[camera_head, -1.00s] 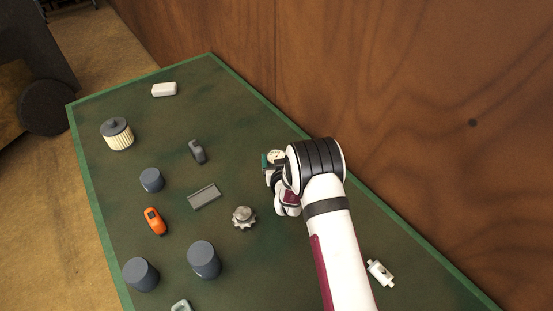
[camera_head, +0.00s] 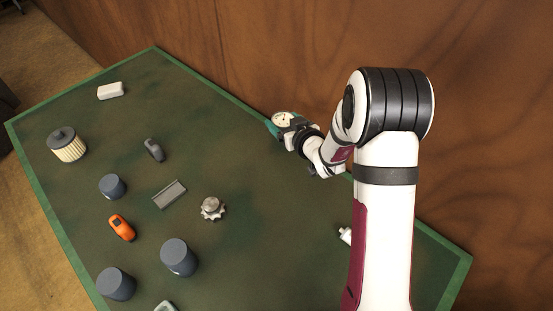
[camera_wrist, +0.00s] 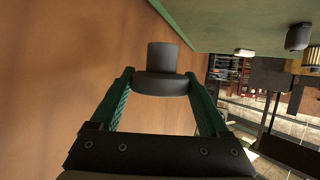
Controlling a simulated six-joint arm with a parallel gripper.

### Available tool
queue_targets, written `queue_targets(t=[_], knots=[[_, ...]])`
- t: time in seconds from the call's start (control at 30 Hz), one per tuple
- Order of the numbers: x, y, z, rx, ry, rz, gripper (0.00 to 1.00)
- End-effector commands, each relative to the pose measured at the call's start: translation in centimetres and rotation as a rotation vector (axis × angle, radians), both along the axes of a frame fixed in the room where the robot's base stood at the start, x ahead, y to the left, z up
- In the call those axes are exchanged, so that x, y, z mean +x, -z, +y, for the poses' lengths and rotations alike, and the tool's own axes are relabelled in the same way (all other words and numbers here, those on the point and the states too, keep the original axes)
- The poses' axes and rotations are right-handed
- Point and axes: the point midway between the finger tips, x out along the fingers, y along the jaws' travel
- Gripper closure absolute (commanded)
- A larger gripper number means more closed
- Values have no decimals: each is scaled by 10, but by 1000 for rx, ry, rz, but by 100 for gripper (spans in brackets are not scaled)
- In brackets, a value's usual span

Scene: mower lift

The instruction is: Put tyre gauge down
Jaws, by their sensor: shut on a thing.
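The tyre gauge (camera_head: 284,119) has a round pale dial facing up in the head view. My gripper (camera_head: 281,125) is shut on it near the table's far right edge, beside the wooden wall. In the wrist view the gauge (camera_wrist: 161,57) shows as a dark round body with a dark block beyond it, between the green fingers of my gripper (camera_wrist: 160,82). I cannot tell whether the gauge touches the table (camera_head: 262,260).
Left of the gripper lie a metal gear (camera_head: 212,208), a grey tray-like part (camera_head: 170,194), a dark grey part (camera_head: 154,150) and an orange device (camera_head: 122,228). Several blue-grey cylinders (camera_head: 178,257) and a ribbed filter (camera_head: 67,146) stand further left. A white part (camera_head: 345,235) is partly behind my arm.

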Motion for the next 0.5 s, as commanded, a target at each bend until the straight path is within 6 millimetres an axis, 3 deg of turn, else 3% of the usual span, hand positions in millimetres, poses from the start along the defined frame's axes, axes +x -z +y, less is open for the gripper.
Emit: queue_targets(t=[0.17,0.3,0.5], knots=[[-24,-9,-52,0,-168,-1,84],[-79,-6,-91,2,-365,1,84],[-156,2,-120,3,-561,1,84]])
